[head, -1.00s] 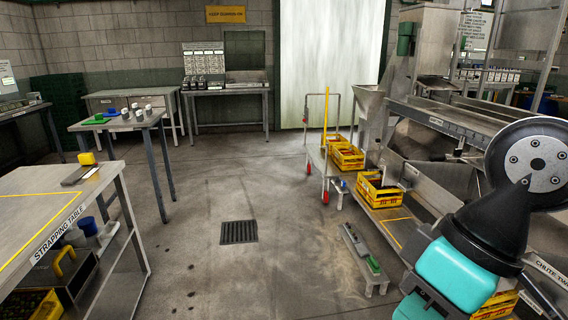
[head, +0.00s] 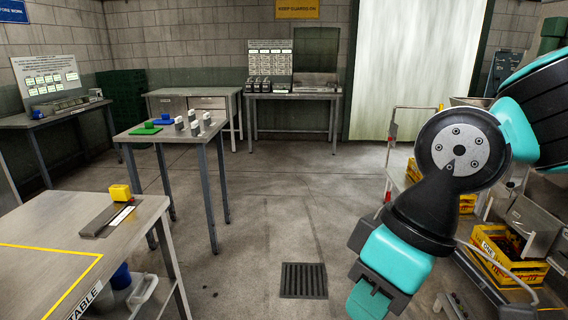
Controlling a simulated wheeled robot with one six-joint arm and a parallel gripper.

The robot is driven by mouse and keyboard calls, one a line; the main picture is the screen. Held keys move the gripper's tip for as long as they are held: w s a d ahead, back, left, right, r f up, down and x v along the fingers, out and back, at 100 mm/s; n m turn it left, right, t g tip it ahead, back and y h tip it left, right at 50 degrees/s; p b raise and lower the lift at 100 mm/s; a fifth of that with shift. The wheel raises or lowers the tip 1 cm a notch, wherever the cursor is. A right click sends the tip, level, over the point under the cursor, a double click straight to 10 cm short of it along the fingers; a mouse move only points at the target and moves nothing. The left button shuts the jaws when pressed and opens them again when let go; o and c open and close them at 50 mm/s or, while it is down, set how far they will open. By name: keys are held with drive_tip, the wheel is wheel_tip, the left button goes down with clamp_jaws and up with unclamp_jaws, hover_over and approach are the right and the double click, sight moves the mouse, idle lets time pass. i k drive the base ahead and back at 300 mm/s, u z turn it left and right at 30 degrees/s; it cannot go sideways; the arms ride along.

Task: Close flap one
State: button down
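Flap one cannot be made out for certain. Grey metal plates (head: 535,226) of the sizer stand above a yellow crate (head: 506,274) at the right, whose end seems to be marked ONE. Whether one of these plates is the flap, and whether it is open, I cannot tell. My arm, in teal and black, covers much of the right side in the head view and hides part of the machine.
The strapping table (head: 135,240) with a yellow block (head: 120,192) is at the lower left. A small table (head: 172,136) with blocks stands behind it. A bent metal rail (head: 500,262) runs before the crate. Floor around the drain grate (head: 304,281) is clear.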

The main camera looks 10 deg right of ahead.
sight(524, 217)
drive_tip(key=z, duration=0.15)
drive_tip(key=i, duration=2)
drive_tip(key=z, duration=1.45)
drive_tip(key=i, duration=1.5)
drive_tip(key=z, duration=0.8)
